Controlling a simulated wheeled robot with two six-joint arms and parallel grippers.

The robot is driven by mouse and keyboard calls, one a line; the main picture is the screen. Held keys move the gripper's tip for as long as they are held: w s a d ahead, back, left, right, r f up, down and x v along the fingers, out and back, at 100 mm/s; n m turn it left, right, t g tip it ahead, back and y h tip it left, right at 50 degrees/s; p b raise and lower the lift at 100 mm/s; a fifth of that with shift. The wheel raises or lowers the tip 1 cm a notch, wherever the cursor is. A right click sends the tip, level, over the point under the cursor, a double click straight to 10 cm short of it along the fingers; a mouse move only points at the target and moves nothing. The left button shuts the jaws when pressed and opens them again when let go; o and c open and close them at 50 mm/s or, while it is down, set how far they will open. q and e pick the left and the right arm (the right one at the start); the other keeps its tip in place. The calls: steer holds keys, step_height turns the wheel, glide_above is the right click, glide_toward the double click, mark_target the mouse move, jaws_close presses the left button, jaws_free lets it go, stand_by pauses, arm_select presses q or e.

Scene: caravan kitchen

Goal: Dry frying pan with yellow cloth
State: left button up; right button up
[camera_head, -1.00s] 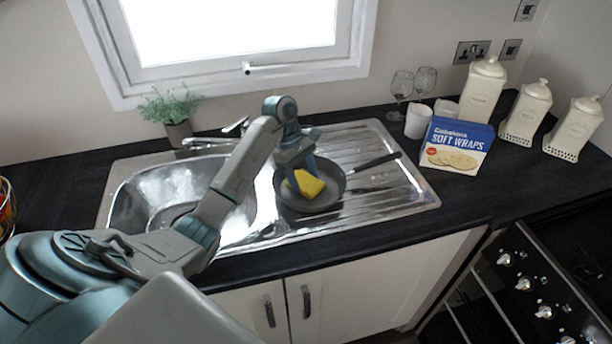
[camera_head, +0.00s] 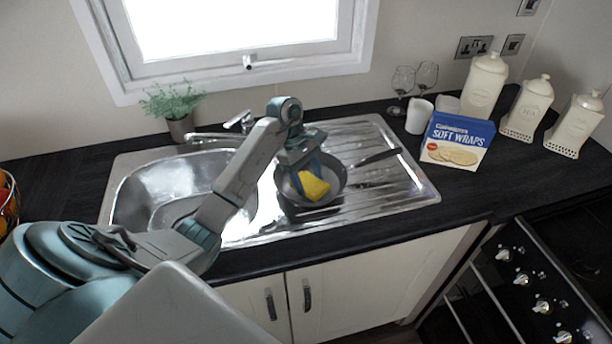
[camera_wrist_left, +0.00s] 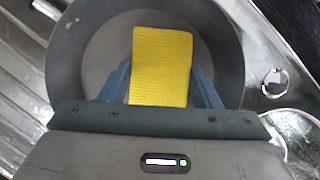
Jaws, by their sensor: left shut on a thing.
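The dark frying pan (camera_head: 333,194) sits on the steel drainer beside the sink, its black handle (camera_head: 377,157) pointing to the upper right. The yellow cloth (camera_head: 313,185) is inside the pan's outline. My left gripper (camera_head: 307,172) is over the pan and shut on the cloth. In the left wrist view the cloth (camera_wrist_left: 162,66) sits between the two blue fingers, in front of the round pan (camera_wrist_left: 222,50). I cannot tell whether the cloth touches the pan's bottom. My right gripper is not in view.
The sink bowl (camera_head: 165,185) lies left of the pan, with the tap (camera_head: 215,136) behind it and a potted plant (camera_head: 174,110) at the back. A soft wraps box (camera_head: 457,142), white cup (camera_head: 419,116), wine glasses (camera_head: 402,80) and canisters (camera_head: 484,88) stand to the right.

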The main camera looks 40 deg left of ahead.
arm_select(q)
steer(key=shift+w+d, duration=0.1)
steer(key=shift+w+d, duration=0.35)
steer(key=shift+w, duration=0.15)
steer(key=shift+w, duration=0.15)
